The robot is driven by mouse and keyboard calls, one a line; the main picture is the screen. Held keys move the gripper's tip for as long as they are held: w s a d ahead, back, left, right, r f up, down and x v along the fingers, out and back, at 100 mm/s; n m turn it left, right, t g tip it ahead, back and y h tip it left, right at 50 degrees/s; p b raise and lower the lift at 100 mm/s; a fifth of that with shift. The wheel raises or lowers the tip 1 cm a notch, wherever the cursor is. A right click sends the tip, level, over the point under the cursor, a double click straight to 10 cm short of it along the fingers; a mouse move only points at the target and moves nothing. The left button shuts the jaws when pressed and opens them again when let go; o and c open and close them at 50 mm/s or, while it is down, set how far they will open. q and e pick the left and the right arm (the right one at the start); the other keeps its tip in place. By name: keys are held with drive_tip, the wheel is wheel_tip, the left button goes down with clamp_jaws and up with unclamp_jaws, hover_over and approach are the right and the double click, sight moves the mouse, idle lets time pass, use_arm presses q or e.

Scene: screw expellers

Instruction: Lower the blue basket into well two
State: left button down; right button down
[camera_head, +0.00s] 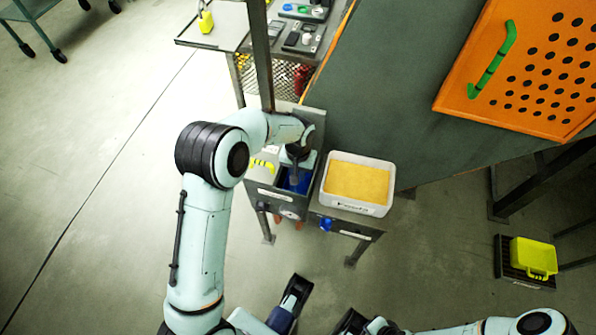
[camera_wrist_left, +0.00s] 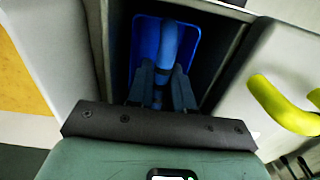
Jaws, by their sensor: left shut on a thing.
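The blue basket (camera_head: 301,184) sits within a dark rectangular opening of the grey station (camera_head: 262,187), below my left gripper (camera_head: 295,172). In the left wrist view the blue basket (camera_wrist_left: 146,38) shows inside dark walls, its upright blue handle (camera_wrist_left: 168,42) between my left fingers (camera_wrist_left: 161,85). The left gripper is shut on this handle. How deep the basket sits, and its bottom, are hidden.
A yellow handle (camera_head: 263,164) stands just left of the opening. A white bin (camera_head: 357,207) with tan contents stands right, above a blue knob (camera_head: 326,224). An orange perforated panel (camera_head: 520,70) has a green handle (camera_head: 492,62).

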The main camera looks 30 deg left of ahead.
use_arm(q)
drive_tip(key=shift+f+b, duration=0.35)
drive_tip(key=shift+f, duration=0.35)
drive_tip(key=c, duration=0.5)
unclamp_jaws()
